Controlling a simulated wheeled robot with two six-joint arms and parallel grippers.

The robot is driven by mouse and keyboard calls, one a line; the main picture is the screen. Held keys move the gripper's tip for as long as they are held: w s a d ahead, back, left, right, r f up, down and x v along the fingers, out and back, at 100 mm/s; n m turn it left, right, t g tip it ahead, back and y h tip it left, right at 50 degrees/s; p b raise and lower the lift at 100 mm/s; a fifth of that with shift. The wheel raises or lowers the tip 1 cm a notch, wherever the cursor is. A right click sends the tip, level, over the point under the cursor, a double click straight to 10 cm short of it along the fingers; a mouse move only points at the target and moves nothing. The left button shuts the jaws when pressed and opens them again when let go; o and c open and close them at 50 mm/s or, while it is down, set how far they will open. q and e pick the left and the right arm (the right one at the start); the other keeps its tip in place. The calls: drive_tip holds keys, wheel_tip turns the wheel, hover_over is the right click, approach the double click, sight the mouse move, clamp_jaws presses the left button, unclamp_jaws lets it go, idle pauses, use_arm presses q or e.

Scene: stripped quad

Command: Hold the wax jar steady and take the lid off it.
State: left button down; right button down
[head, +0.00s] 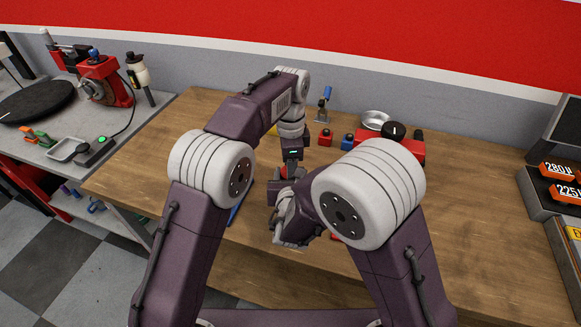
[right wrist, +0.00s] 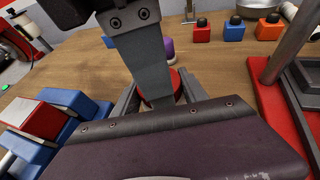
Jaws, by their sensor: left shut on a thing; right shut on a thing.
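The wax jar shows only in part, as a red round piece (right wrist: 177,84) between and behind the fingers in the right wrist view. In the head view a bit of red (head: 291,172) shows at my left fingertips. My left gripper (head: 291,170) reaches down from above and is shut on the lid at the top. My right gripper (right wrist: 158,98) comes in low from the side and is shut on the jar. Its fingers are mostly hidden in the head view by my right arm. The seam between lid and jar is hidden, so I cannot tell whether they are apart.
Small red (head: 325,137) and blue (head: 347,141) blocks with dark knobs stand behind. A metal bowl (head: 375,117) and a red tool (head: 410,146) are at the back right. Blue and red pieces (right wrist: 60,112) lie left in the wrist view.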

use_arm(q)
drive_tip(key=shift+n, duration=1)
drive_tip(key=c, duration=0.7)
unclamp_jaws()
drive_tip(key=shift+s, duration=0.1)
drive_tip(key=shift+o, duration=0.2)
